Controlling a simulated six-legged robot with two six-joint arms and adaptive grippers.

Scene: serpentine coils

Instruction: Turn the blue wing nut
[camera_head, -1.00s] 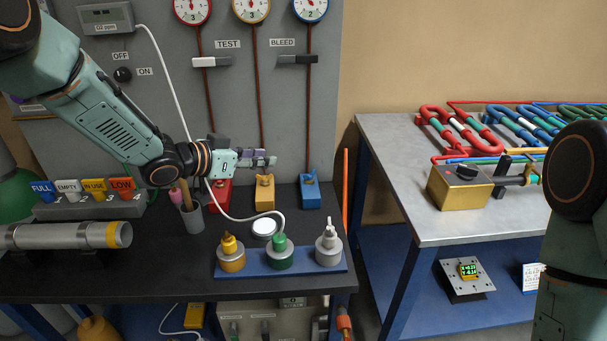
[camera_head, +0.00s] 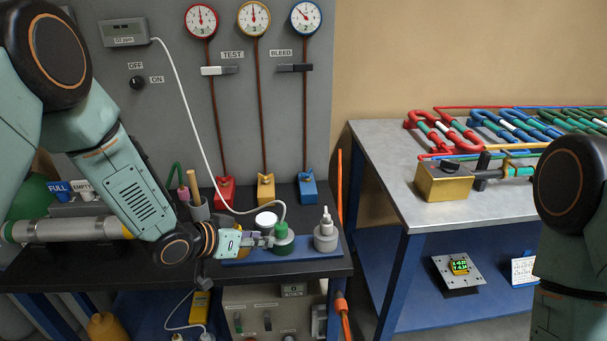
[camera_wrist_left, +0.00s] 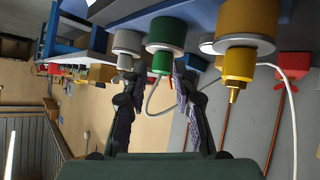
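The blue block with a blue wing nut (camera_head: 308,175) on top stands at the panel's foot, below the blue-rimmed gauge (camera_head: 305,18). Nothing touches it. My left gripper (camera_head: 264,240) is low in front of it and to its left, at the green capped fitting (camera_head: 284,241). In the left wrist view my gripper (camera_wrist_left: 160,95) has its two dark fingers apart, with the green fitting (camera_wrist_left: 166,35) showing beyond the gap. I see nothing held. I cannot make out the blue wing nut in the left wrist view. My right gripper is out of view.
Red (camera_head: 224,190) and yellow (camera_head: 265,188) blocks stand left of the blue one. A grey fitting (camera_head: 326,235) stands in front on the blue tray (camera_head: 300,254). A white cable (camera_head: 195,135) loops to the green fitting. A yellow fitting (camera_wrist_left: 240,50) is close to the fingers.

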